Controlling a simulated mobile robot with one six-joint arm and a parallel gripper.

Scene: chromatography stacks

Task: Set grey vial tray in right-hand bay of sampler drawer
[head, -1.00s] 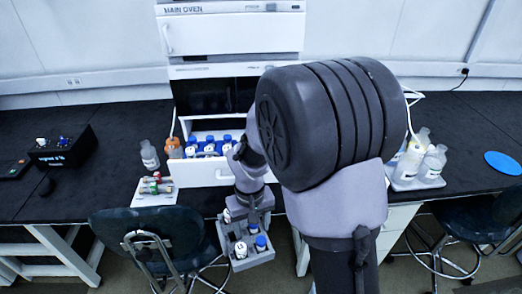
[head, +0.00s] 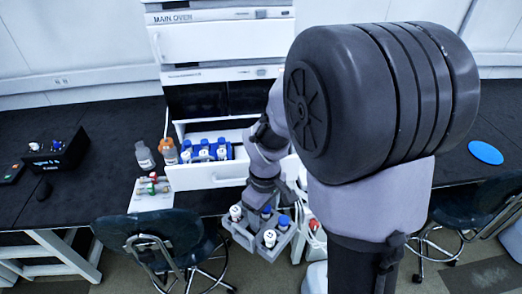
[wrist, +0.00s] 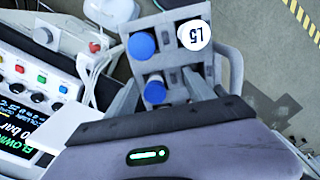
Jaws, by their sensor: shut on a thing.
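The grey vial tray (head: 240,238) hangs in front of and below the open sampler drawer (head: 207,178), held clear of it. It carries several vials with blue and white caps. My gripper (head: 268,196) is shut on the tray. In the wrist view the tray (wrist: 172,62) sits between the fingers of my gripper (wrist: 162,88), with blue caps and a white cap marked L5. The drawer's left side holds a blue rack (head: 182,157) of blue-capped vials. My arm partly covers the drawer's right side, so the right-hand bay is largely hidden.
The main oven (head: 222,42) stands above the drawer. Bottles (head: 145,155) and red and green fittings (head: 153,185) are left of the drawer. Office chairs (head: 160,240) stand below the bench. The wrist view shows a control panel (wrist: 40,80) at left.

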